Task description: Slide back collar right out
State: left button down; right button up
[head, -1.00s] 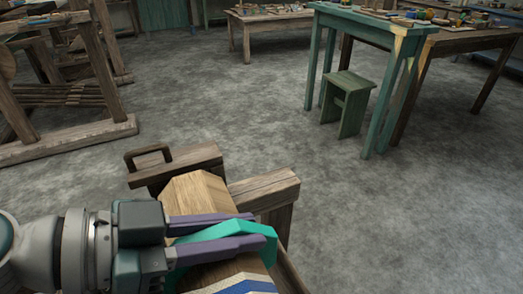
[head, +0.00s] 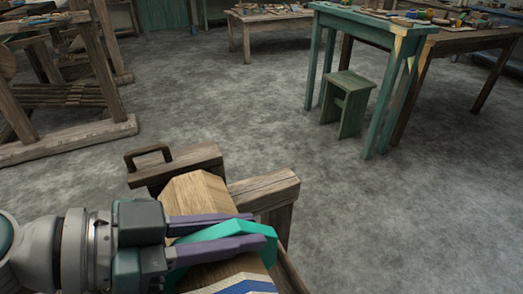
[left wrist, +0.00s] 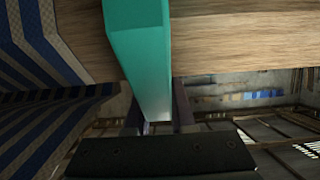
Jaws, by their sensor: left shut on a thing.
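The teal collar (head: 262,232) sits around the pale wooden beam (head: 200,192) at the bottom of the head view. My left gripper (head: 250,230) reaches in from the left with its two purple fingers on either side of the collar, shut on it. In the left wrist view the collar (left wrist: 140,50) runs down from the top across the beam (left wrist: 240,40) to between the dark fingers. The collar's underside is hidden. My right gripper is not in view.
Blue and white striped cloth (head: 248,287) lies on the beam close to the collar. A wooden frame post (head: 265,190) and a block with a handle (head: 175,165) stand at the beam's end. Open floor lies beyond, with a green stool (head: 348,100) and tables farther back.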

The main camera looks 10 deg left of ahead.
aim_at(215, 197)
pick_arm(q)
jog(key=shift+w+a+f+b, duration=0.15)
jog(key=shift+w+a+b, duration=0.05)
jog(key=shift+w+b, duration=0.1)
jog(key=w+a+b, duration=0.2)
jog(key=w+b, duration=0.1)
jog(key=w+a+b, duration=0.1)
jog(key=w, duration=0.1)
jog(key=shift+a+f, duration=0.1)
jog(key=shift+a, duration=0.15)
jog(key=shift+w+a+b, duration=0.15)
jog(key=shift+w+b, duration=0.05)
jog(key=shift+b, duration=0.15)
jog(key=shift+s, duration=0.1)
jog(key=c, duration=1.2)
grip_release()
jog(key=o, duration=0.4)
jog(key=shift+w+r, duration=0.2)
jog(key=shift+r, duration=0.05)
jog(key=shift+c, duration=0.2)
jog(key=shift+o, duration=0.4)
jog(key=shift+s+a, duration=0.1)
